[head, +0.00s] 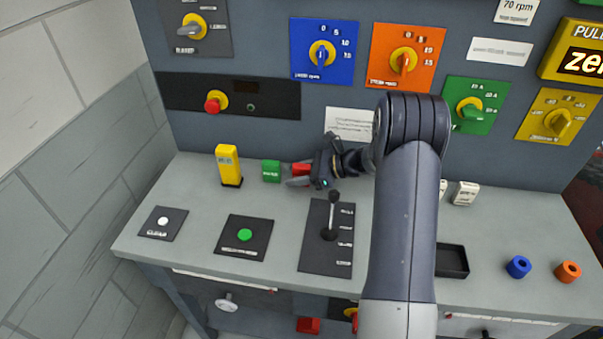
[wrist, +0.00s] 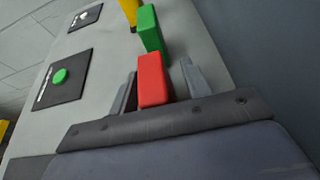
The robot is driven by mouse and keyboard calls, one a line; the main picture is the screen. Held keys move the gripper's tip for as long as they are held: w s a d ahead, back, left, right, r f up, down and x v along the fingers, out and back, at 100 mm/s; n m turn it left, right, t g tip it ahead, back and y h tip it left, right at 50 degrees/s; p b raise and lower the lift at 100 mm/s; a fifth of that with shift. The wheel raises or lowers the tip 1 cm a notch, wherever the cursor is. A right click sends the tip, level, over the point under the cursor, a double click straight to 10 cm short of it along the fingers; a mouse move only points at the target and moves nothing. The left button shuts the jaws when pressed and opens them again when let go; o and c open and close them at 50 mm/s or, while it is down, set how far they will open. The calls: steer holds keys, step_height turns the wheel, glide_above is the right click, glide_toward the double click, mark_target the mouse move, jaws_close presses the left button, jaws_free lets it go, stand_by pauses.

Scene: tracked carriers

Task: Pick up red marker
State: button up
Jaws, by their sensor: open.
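The red marker (head: 301,169) is a small red block on the grey bench, just right of a green block (head: 271,171). It also shows in the wrist view (wrist: 152,79), upright between the two fingers. My gripper (head: 300,175) is open, reaching left low over the bench, with one finger on each side of the red marker. In the wrist view my gripper (wrist: 157,88) shows a gap beside the marker on each side. The lower part of the marker is partly hidden by my gripper in the head view.
The green block (wrist: 150,28) stands just beyond the red marker, and a yellow device (head: 228,165) is farther left. A black lever (head: 331,215) rises from its plate in front of my gripper. The dark panel wall is close behind. White blocks (head: 465,193) stand at right.

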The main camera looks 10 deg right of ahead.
steer(key=shift+w+a+f, duration=0.1)
steer(key=shift+a+f, duration=0.05)
steer(key=shift+a, duration=0.1)
jaws_close()
stand_by(0.3)
